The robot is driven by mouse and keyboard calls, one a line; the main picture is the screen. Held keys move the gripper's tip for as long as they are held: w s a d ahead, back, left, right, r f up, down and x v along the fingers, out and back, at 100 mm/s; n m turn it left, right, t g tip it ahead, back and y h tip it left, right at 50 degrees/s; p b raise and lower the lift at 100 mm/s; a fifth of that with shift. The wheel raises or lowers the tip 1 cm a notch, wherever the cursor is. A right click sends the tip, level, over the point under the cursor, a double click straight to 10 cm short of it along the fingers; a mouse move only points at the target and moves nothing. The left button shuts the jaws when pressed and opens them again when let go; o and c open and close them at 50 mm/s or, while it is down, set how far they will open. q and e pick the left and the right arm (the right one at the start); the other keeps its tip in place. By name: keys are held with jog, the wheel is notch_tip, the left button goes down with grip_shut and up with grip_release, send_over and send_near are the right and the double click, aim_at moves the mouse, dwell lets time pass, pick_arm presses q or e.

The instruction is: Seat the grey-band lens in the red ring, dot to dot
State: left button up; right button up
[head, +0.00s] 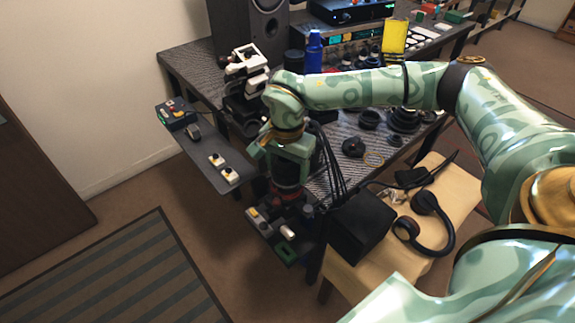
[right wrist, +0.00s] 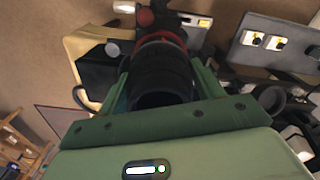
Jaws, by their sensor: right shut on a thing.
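My right gripper (head: 290,172) points down at the near corner of the dark table. It is shut on a black lens barrel, which shows between the green fingers in the right wrist view (right wrist: 160,78). The red ring (right wrist: 162,38) shows at the barrel's far end, in line with it; a little red also shows below the gripper in the head view (head: 287,187). I cannot tell whether the lens sits inside the ring or only touches it. No grey band or alignment dots can be made out. My left gripper is not in view.
A control panel (head: 268,238) lies just below the gripper. A grey shelf (head: 203,172) with switches is to the left. A black box (head: 357,226) and headphones (head: 447,232) rest on a tan stool at the right. Black rings lie on the dark table (head: 335,180).

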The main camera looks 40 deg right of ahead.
dwell(0.5)
jog(key=shift+p, duration=0.4)
jog(key=shift+f+p, duration=0.3)
jog(key=shift+f, duration=0.55)
dwell(1.2)
jog(key=o, duration=1.3)
jog(key=shift+r, duration=0.1)
notch_tip(320, 180, up, 16)
jog(key=p, duration=0.4)
jog(key=shift+r, duration=0.1)
